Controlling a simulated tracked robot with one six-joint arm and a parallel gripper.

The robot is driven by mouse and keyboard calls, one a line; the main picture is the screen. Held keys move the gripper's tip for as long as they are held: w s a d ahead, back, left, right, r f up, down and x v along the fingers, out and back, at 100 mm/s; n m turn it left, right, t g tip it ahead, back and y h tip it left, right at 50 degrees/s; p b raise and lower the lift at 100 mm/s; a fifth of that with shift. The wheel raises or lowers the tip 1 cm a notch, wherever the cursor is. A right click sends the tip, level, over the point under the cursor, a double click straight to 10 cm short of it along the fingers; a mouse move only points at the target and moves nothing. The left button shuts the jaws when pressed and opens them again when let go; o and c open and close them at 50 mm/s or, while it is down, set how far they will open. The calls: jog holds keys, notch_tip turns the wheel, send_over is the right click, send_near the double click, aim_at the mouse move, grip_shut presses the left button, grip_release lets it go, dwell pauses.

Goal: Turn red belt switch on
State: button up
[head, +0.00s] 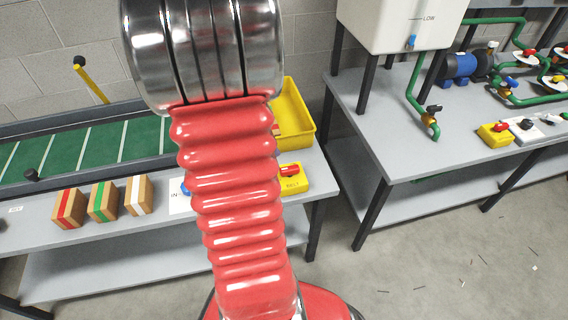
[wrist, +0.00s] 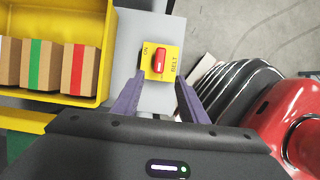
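The belt switch is a yellow box (head: 295,184) with a red knob (head: 289,170) on top, at the bench's right end in the head view. My red arm passes just left of it. In the wrist view the yellow switch face (wrist: 150,74) bears the word BELT on its right and small lettering at upper left. Its red knob (wrist: 160,60) is elongated and points up and down in the picture. My gripper (wrist: 159,80) is open and empty, with one purple finger on each side of the switch. I cannot tell its height above the knob. The head view does not show the fingers.
A yellow bin (wrist: 58,99) with several taped boxes (wrist: 40,64) lies left of the switch. In the head view, three taped boxes (head: 101,201) stand on the bench before a green conveyor (head: 95,146). A second bench (head: 370,135) with pipework stands right, across a floor gap.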

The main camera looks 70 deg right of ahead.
aim_at(288, 168)
jog(key=x, duration=1.3)
jog(key=shift+d+f, duration=0.1)
jog(key=shift+f, duration=0.3)
jog(key=shift+c, duration=0.4)
grip_shut()
